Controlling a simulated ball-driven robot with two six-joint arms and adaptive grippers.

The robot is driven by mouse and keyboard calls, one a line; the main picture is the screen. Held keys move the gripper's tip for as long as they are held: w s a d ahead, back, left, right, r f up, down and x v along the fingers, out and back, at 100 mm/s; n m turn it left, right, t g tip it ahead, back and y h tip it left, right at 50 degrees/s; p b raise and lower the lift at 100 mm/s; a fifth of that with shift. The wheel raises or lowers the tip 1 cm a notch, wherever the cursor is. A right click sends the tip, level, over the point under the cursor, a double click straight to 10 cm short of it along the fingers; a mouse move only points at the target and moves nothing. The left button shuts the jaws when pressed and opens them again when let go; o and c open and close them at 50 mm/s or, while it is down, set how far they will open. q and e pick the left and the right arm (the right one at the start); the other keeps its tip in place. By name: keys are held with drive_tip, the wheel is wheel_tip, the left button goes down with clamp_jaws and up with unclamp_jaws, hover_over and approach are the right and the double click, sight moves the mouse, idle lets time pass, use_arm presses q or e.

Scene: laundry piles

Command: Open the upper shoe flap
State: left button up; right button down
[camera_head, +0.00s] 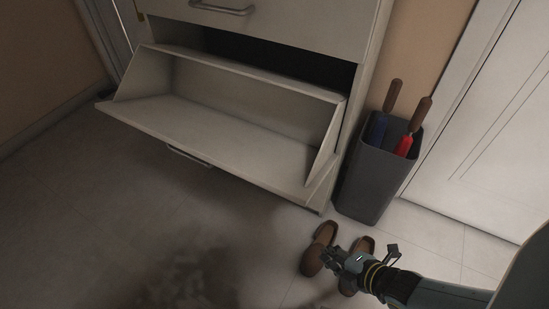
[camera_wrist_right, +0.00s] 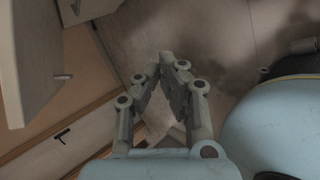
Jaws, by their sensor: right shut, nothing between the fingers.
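The shoe cabinet's upper flap (camera_head: 270,22) is closed, with a metal bar handle (camera_head: 222,9) at the top of the head view. Below it, the lower flap (camera_head: 215,125) is tilted open, showing an empty compartment. Its own handle (camera_head: 188,156) faces downward. My right gripper (camera_head: 338,257) is in front of the brown shoes, low and away from the cabinet. In the right wrist view the right gripper (camera_wrist_right: 174,62) is shut with nothing between its fingertips. A pale panel with a handle (camera_wrist_right: 75,8) shows at upper left there. My left gripper is not in view.
Brown shoes (camera_head: 318,245) stand on the floor by the cabinet's right corner. A dark bin (camera_head: 368,180) with blue and red umbrellas stands beside the cabinet. A white door (camera_head: 490,130) is at right. Floor (camera_head: 80,200) in front of the cabinet is clear.

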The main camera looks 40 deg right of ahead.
use_arm(q)
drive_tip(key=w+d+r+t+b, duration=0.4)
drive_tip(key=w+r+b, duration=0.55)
drive_tip(key=b, duration=0.75)
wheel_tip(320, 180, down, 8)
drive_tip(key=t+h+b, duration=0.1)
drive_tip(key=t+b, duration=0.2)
drive_tip(key=b, duration=0.4)
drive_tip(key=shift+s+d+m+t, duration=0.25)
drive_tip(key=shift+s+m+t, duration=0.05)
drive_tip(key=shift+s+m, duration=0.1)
use_arm(e)
drive_tip(key=w+a+r+n+t+y, duration=0.2)
drive_tip(key=w+r+n+t, duration=0.3)
drive_tip(key=w+n, duration=0.3)
drive_tip(key=w+a+r+n+t+y, duration=0.3)
drive_tip(key=w+a+r+n+t, duration=0.1)
drive_tip(key=w+n, duration=0.5)
drive_tip(key=shift+w+r+t+y, duration=0.3)
drive_tip(key=shift+r+t, duration=0.1)
drive_tip(key=shift+r, duration=0.25)
drive_tip(key=shift+a, duration=0.1)
